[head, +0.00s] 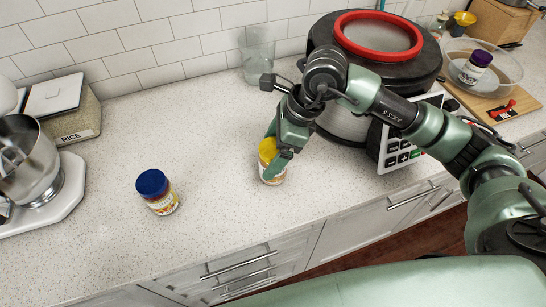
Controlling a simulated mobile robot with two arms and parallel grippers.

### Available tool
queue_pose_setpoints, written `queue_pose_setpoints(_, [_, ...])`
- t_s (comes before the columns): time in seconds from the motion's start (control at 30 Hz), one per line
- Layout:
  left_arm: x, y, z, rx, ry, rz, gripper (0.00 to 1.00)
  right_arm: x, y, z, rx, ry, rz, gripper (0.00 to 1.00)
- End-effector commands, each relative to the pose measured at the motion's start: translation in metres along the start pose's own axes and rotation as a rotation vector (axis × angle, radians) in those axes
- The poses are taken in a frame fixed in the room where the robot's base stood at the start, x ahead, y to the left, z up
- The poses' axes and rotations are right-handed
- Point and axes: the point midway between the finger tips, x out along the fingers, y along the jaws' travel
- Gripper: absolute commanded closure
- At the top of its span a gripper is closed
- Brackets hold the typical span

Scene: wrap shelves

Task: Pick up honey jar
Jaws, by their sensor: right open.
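A small jar with a yellow lid (268,150) stands upright on the counter in the middle. My right gripper (277,155) is open and reaches down at this jar, with a finger in front of it and part of the jar hidden. I cannot tell whether the fingers touch it. A second jar with a dark blue lid (158,193) and amber contents stands on the counter to the left, apart from the gripper. Neither label is readable, so I cannot tell which jar holds honey. My left gripper is out of view.
A large round cooker with a red ring (378,34) stands behind my right arm. A clear glass (258,60) is near the tiled wall. A mixer bowl (28,160) and a rice container (72,122) are at left. The counter between the jars is clear.

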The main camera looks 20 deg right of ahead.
Motion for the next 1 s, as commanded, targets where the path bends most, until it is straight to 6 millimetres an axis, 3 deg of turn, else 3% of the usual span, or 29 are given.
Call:
queue_pose_setpoints(0.2, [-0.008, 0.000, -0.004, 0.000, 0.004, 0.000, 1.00, 0.021, 0.000, 0.000, 0.000, 0.000, 0.001, 0.14])
queue_pose_setpoints(0.43, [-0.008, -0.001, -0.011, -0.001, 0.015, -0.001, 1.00, 0.022, 0.000, 0.000, 0.000, 0.000, 0.000, 0.17])
queue_pose_setpoints(0.73, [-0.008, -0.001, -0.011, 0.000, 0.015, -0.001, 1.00, 0.021, 0.000, 0.000, 0.000, 0.000, -0.001, 1.00])
queue_pose_setpoints(1.0, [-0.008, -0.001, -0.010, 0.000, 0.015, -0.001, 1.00, 0.020, -0.001, 0.001, -0.001, -0.003, -0.003, 1.00])
